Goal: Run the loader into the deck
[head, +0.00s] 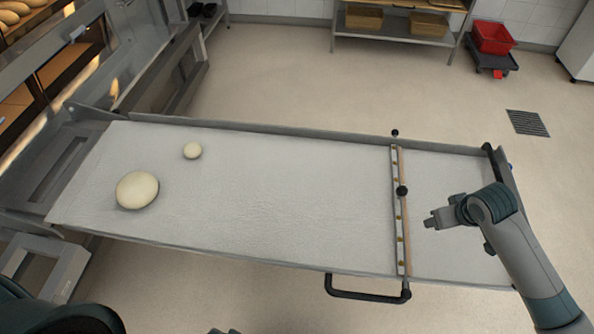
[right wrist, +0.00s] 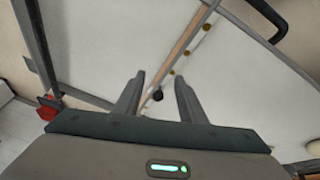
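The loader is a long bed with a white canvas belt (head: 290,200) between metal side rails, its left end at the deck oven (head: 60,50). A large pale dough round (head: 137,190) and a small one (head: 192,150) lie on the belt near that end. A crossbar (head: 397,225) with a black knob (head: 402,191) spans the belt toward the right. My right gripper (head: 432,221) is just right of the crossbar, open and empty. In the right wrist view the knob (right wrist: 157,95) appears between its spread fingers, seemingly beyond them. My left gripper is not clearly seen.
A black handle (head: 368,294) sticks out from the loader's near side. A metal shelf with boxes (head: 364,18) and a red crate (head: 492,37) on a dolly stand at the back. The floor behind the loader is clear around a drain grate (head: 527,123).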

